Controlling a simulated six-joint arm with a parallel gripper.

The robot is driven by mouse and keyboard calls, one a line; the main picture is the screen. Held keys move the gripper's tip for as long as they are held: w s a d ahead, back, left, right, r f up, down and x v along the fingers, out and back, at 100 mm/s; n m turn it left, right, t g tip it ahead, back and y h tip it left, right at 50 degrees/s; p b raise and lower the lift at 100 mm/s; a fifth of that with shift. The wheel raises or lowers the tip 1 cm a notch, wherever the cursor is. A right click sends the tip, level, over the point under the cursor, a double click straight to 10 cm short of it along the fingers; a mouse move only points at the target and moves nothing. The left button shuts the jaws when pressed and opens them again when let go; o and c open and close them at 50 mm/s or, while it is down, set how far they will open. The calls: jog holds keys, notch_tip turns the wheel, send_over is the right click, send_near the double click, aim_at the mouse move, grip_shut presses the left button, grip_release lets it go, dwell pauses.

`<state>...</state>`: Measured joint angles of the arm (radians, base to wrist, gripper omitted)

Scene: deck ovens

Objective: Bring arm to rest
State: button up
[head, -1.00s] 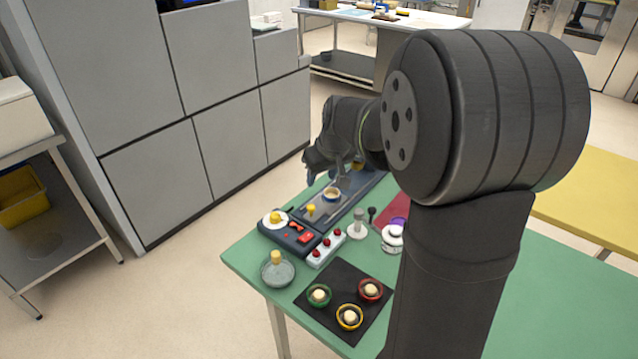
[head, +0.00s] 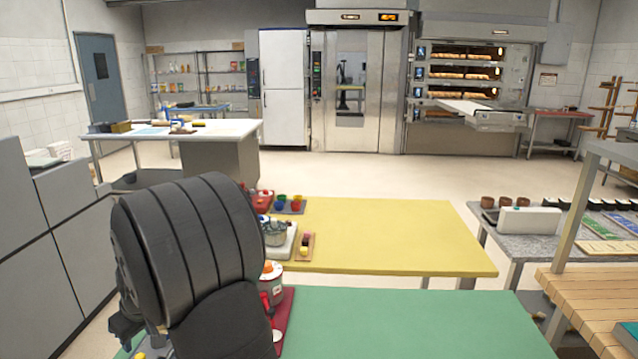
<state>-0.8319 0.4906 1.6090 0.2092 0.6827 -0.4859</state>
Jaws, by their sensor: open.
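My arm stands at the lower left of the head view, with its large dark elbow joint in front. My gripper (head: 125,328) shows only in part at the elbow's lower left, over the near end of the green table (head: 420,325). The elbow and the picture's bottom edge hide much of it. It is open, and I see nothing held in it. A small yellow thing (head: 140,356) shows just below it at the bottom edge.
A red mat (head: 284,322) and a white pot with an orange top (head: 271,275) are right of my arm. A yellow table (head: 400,235) with small cups lies beyond. Grey cabinets (head: 70,230) stand left. The green table's right part is clear.

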aim_at(139, 358)
jog(key=x, duration=1)
jog(key=shift+r, duration=0.1)
jog(key=o, duration=1.2)
jog(key=shift+o, duration=0.2)
jog(key=w+d+r+m+g, duration=0.1)
jog(key=w+d+r+m, duration=0.35)
jog(key=r+m, duration=0.35)
jog(key=w+d+r+m+g, duration=0.1)
jog(key=w+d+r+m, duration=0.35)
jog(key=r, duration=0.65)
jog(key=s+a+f+m, duration=0.1)
jog(key=a+f, duration=0.2)
jog(key=f, duration=0.6)
jog(key=shift+s+a+f+y, duration=0.25)
jog(key=shift+s+a+y, duration=0.05)
jog(key=shift+a, duration=0.05)
jog(key=shift+r, duration=0.1)
